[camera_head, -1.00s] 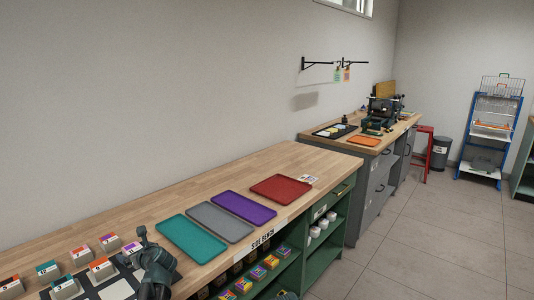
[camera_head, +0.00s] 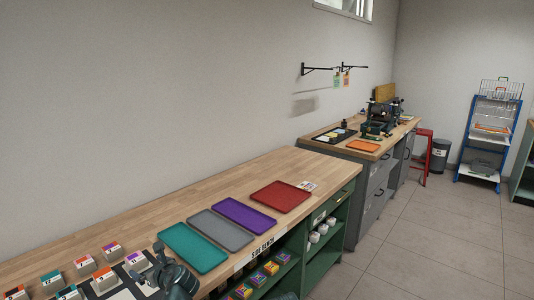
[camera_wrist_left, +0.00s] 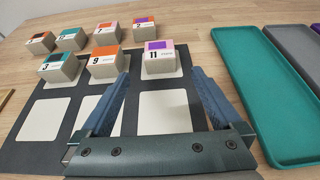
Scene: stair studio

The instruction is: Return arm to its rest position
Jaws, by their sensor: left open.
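My left gripper (camera_head: 160,258) is at the lower left of the head view, over the near part of the side bench. In the left wrist view my left gripper (camera_wrist_left: 160,85) has its two blue fingers spread apart, with nothing between them. Below it lies a dark mat (camera_wrist_left: 88,108) with pale squares. Blocks marked 3 (camera_wrist_left: 62,67), 9 (camera_wrist_left: 104,62) and 11 (camera_wrist_left: 160,57) stand on the mat's far row, beyond the fingertips. More numbered blocks stand behind them on the wood. My right gripper is in neither view.
Teal (camera_head: 196,247), grey (camera_head: 221,230), purple (camera_head: 244,215) and red (camera_head: 281,197) trays lie along the bench to the right of the gripper. Open green shelves (camera_head: 318,255) hold small boxes and cups. The floor (camera_head: 420,250) at right is clear.

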